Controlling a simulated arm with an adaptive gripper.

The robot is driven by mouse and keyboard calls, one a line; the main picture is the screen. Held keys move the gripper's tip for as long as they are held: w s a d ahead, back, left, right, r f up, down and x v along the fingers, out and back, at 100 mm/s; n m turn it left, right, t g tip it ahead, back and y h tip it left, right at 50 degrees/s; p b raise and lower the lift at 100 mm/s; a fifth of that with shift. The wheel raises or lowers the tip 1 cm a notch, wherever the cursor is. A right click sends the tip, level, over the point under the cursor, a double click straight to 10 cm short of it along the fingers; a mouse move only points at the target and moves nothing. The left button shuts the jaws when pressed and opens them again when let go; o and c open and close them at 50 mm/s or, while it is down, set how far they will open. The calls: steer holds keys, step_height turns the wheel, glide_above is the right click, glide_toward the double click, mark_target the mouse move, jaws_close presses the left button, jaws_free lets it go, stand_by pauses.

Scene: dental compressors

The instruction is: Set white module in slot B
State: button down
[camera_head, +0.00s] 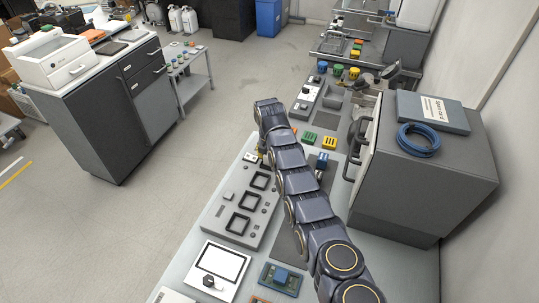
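A grey panel (219,217) lies on the bench left of my arm, with black-framed square slots in a row: a near one (238,224), a middle one (250,201) and a far one (262,180). Slot letters are too small to read, so I cannot tell which is B. A small white piece with dark spots (250,157) shows at the panel's far end; it may be the white module. My gripper (262,151) is beside it, pointing down at the arm's far end. My wrist mostly hides it, so its fingers and any held object are unclear.
A green block (309,138), a yellow block (329,143) and a blue part (322,160) stand right of my arm. A large grey cabinet (440,185) carries a blue hose coil (418,140). A white-framed plate (220,268) and blue-topped board (280,278) lie nearer.

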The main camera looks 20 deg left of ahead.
steer(key=shift+f, duration=0.2)
steer(key=shift+c, duration=1.8)
jaws_free()
steer(key=shift+r, duration=0.15)
steer(key=shift+r, duration=3.35)
